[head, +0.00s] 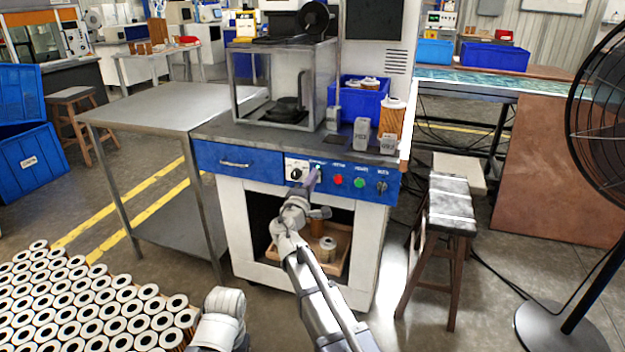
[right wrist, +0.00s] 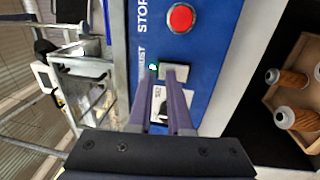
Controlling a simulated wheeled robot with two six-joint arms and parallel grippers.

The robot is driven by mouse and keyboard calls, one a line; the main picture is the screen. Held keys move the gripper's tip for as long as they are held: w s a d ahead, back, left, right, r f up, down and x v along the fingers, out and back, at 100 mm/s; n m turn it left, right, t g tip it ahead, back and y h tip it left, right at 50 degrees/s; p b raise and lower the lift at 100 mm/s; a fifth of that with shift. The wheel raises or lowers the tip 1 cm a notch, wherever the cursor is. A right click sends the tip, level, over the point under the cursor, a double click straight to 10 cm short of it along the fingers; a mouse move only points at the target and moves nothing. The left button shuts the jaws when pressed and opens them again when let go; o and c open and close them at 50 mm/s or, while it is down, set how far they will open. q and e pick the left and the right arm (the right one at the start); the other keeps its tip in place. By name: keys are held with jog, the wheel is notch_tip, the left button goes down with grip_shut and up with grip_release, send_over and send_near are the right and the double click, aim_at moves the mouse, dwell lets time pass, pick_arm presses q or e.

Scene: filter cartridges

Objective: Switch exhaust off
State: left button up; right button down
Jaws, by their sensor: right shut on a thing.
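The blue control panel (head: 270,172) is on the front of the white machine. In the right wrist view, a small grey switch plate (right wrist: 178,71) sits beside a partly covered label ending in "UST". A small green lamp (right wrist: 153,67) glows next to it. My right gripper (head: 313,176) is at the panel, between the black knob and the red button. In the right wrist view its purple fingers (right wrist: 165,80) are shut at the plate, on what seems to be the exhaust switch; its lever is hidden by the fingertips.
The red stop button (head: 338,180), green button (head: 359,183) and a dark knob (head: 382,187) lie right of my gripper. A black knob on a white plate (head: 296,173) lies just left. Below, a wooden tray (head: 340,262) with cartridges sits in the open cabinet.

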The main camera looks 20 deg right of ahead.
pick_arm(q)
jog(key=shift+r, duration=0.15)
pick_arm(e)
jog(key=shift+w+d+r, duration=0.15)
jog(key=shift+w, duration=0.25)
jog(key=shift+w+d+r, duration=0.1)
jog(key=shift+w, duration=0.25)
jog(key=shift+w+r, duration=0.1)
pick_arm(q)
jog(key=shift+r, duration=0.1)
jog(key=shift+s+a+r+p, duration=0.15)
jog(key=shift+a+r+p, duration=0.55)
jog(key=shift+r+p, duration=0.2)
pick_arm(e)
jog(key=r+v, duration=0.3)
jog(key=v, duration=1.2)
jog(key=shift+s, duration=0.4)
